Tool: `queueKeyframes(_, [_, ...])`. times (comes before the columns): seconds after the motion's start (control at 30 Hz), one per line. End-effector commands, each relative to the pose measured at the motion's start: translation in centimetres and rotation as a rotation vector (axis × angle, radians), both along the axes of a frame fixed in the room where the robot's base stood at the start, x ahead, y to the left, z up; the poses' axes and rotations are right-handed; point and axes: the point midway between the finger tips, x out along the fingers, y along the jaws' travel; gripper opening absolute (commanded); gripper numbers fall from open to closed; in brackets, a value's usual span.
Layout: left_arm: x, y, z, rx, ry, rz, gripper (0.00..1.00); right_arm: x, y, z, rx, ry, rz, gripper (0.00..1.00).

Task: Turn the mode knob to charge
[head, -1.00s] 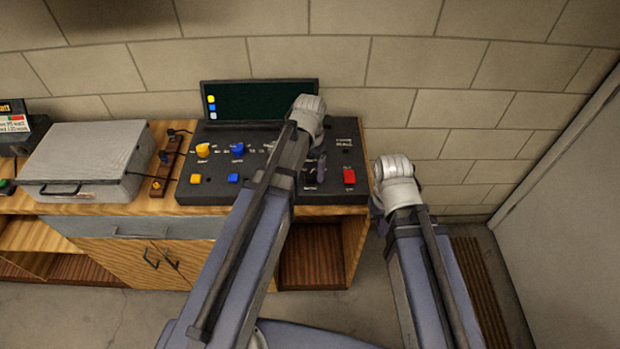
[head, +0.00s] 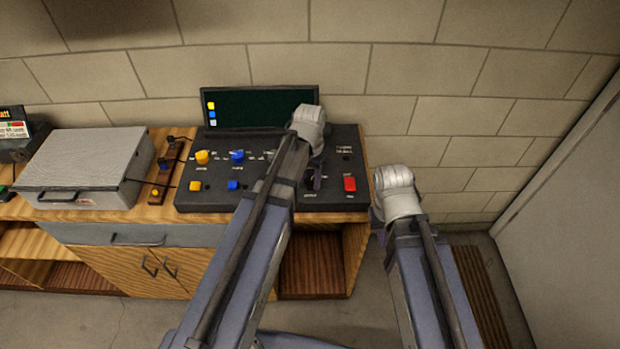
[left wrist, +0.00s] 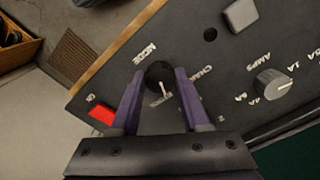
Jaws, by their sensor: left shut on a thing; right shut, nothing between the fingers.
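The mode knob (left wrist: 158,74) is a dark round knob on the black control panel (left wrist: 230,72). In the left wrist view the lettering MODE lies just above it, and a label that seems to read CHARGE lies to its right, partly behind a finger. A pale mark shows just below the knob; I cannot tell its setting. My left gripper (head: 316,180) is shut on the knob, one purple finger on each side.
A red button (head: 349,184) lies close to the left gripper. Yellow knob (head: 202,157) and blue knob (head: 238,156) are further left, below a dark screen (head: 258,107). A grey case (head: 88,160) stands on the bench left. Open floor lies right of the bench.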

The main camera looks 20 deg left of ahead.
Motion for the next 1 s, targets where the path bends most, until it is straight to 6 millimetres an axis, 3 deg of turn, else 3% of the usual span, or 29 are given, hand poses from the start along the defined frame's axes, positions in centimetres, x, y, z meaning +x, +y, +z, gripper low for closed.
queueKeyframes(0.1, [-0.01,0.0,0.0,0.0,0.0,0.0,0.0,0.0,0.0,0.0,0.0,0.0,0.0,0.0])
queueKeyframes(0.47, [-0.01,-0.02,-0.01,0.0,0.0,0.055,0.0,0.0,0.0,-0.01,0.0,0.0,0.0,0.0])
queueKeyframes(1.0, [-0.03,-0.18,-0.01,0.0,0.0,0.458,0.0,0.0,0.0,-0.01,0.0,0.0,0.0,0.0])
